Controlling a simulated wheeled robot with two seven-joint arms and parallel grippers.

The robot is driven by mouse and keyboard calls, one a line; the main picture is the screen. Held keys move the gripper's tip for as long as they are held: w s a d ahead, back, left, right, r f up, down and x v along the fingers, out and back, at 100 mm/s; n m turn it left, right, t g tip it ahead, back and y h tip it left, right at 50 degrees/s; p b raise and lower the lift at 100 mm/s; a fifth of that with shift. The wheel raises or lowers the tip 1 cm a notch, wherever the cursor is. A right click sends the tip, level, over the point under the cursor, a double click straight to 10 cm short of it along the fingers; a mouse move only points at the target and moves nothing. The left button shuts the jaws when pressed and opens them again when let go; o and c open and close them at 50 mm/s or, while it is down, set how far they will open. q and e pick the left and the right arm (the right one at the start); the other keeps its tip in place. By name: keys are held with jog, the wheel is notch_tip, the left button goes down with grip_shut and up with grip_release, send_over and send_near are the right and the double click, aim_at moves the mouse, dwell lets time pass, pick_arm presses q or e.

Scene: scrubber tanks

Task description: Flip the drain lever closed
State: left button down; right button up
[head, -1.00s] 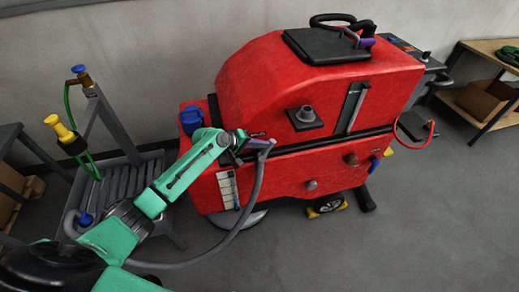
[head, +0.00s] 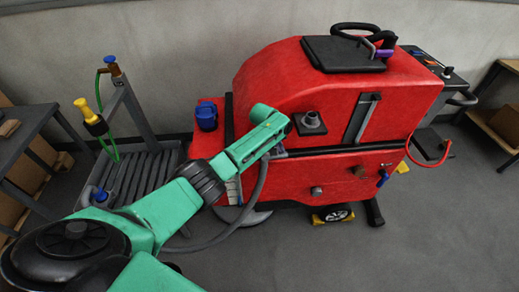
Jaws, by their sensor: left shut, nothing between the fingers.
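The red scrubber machine (head: 300,90) stands against the wall. A small blue lever (head: 383,178) hangs at the lower right of its side, near a brown round fitting (head: 359,172); I cannot tell for sure that this is the drain lever. My left gripper (head: 283,128) is at the end of the green arm, in front of the machine's left part and left of the blue lever. Its fingers are mostly hidden by my wrist; it is shut and empty. My right gripper is not in view.
A grey hose (head: 258,190) loops down from the machine's side behind my arm. Yellow wheel chocks (head: 333,215) sit below the machine. The floor (head: 420,240) in front at right is clear.

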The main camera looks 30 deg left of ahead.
aim_at(282, 156)
pick_arm(q)
jog(key=shift+w+d+f, duration=0.1)
jog(key=shift+d+f, duration=0.05)
jog(key=shift+f, duration=0.2)
jog(key=shift+d+b, duration=0.1)
jog(key=shift+b, duration=0.2)
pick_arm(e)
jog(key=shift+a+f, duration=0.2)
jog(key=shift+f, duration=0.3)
pick_arm(q)
jog(key=shift+d+f, duration=0.1)
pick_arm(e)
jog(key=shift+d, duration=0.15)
